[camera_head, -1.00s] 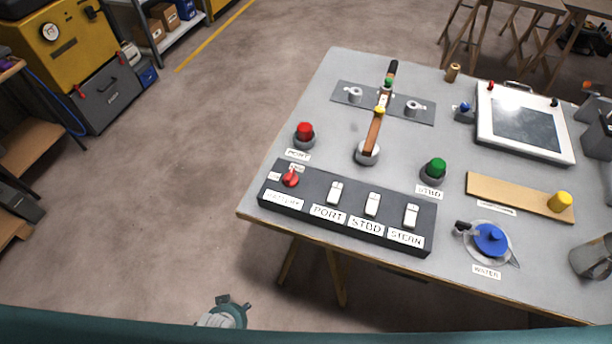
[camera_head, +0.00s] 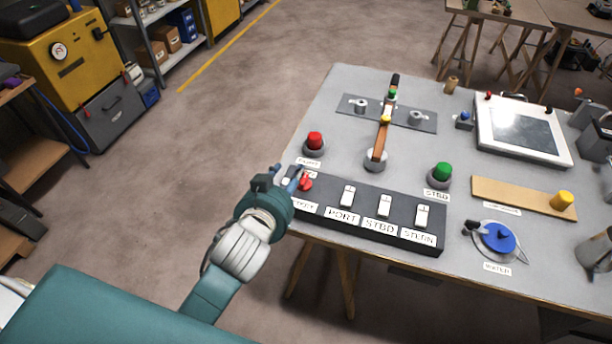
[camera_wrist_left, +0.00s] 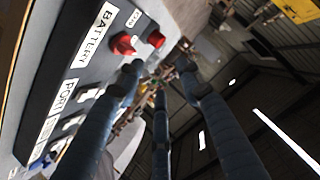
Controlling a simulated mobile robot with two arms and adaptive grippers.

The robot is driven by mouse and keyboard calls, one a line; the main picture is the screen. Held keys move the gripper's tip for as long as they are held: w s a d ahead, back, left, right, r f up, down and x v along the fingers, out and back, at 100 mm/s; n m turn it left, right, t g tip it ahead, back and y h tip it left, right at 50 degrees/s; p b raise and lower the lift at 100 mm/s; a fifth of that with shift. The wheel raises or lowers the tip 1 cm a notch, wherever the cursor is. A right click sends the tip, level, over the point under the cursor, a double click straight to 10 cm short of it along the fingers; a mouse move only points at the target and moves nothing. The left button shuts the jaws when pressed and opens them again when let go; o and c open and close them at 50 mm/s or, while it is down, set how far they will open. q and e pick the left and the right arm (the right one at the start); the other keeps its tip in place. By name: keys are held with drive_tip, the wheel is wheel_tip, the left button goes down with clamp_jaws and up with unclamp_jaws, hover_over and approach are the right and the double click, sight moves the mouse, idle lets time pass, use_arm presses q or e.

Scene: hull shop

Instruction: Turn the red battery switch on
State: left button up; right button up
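The red battery switch (camera_head: 306,184) is a small red knob at the left end of the dark switch panel (camera_head: 330,190), near the table's left corner. My left gripper (camera_head: 284,180) is beside the knob, at its left and over the panel's end, and partly covers the BATTERY label. In the left wrist view the red knob (camera_wrist_left: 123,45) is left of the spread fingers (camera_wrist_left: 160,74). The fingers are apart with nothing between them. I cannot tell whether a finger touches the knob. My right gripper is in neither view.
White rocker switches (camera_head: 385,205) line the panel, labelled PORT, STBD and STERN. A red button (camera_head: 315,141) stands just behind the battery switch, a green one (camera_head: 442,172) farther right. A lever (camera_head: 379,140) rises behind the panel. The floor left of the table is clear.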

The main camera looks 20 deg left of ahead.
use_arm(q)
drive_tip(key=w+d+r+m+t+h, duration=0.35)
drive_tip(key=d+r, duration=0.25)
drive_tip(key=r, duration=0.3)
drive_tip(key=w+d+r+m+t+h, duration=0.3)
drive_tip(key=w+d+r+m, duration=0.15)
drive_tip(key=r, duration=0.55)
drive_tip(key=s+d+r+m+g+h, duration=0.2)
drive_tip(key=d+r+m+g+h, duration=0.1)
drive_tip(key=d+m+h, duration=0.35)
drive_tip(key=s+d+r+m+g+h, duration=0.1)
drive_tip(key=d+r+m+g+h, duration=0.15)
drive_tip(key=d+m+h, duration=0.35)
drive_tip(key=s+d+m+g+h, duration=0.2)
drive_tip(key=d+m+g, duration=0.4)
drive_tip(key=m+g+y, duration=0.6)
drive_tip(key=g+y, duration=0.2)
drive_tip(key=y, duration=1.2)
hover_over(302, 179)
wheel_tip(302, 179, down, 20)
wheel_tip(302, 179, down, 9)
drive_tip(key=p, duration=0.2)
drive_tip(key=shift+f+p, duration=0.2)
drive_tip(key=shift+p, duration=0.15)
drive_tip(key=shift+w+f, duration=0.1)
drive_tip(key=shift+f, duration=0.65)
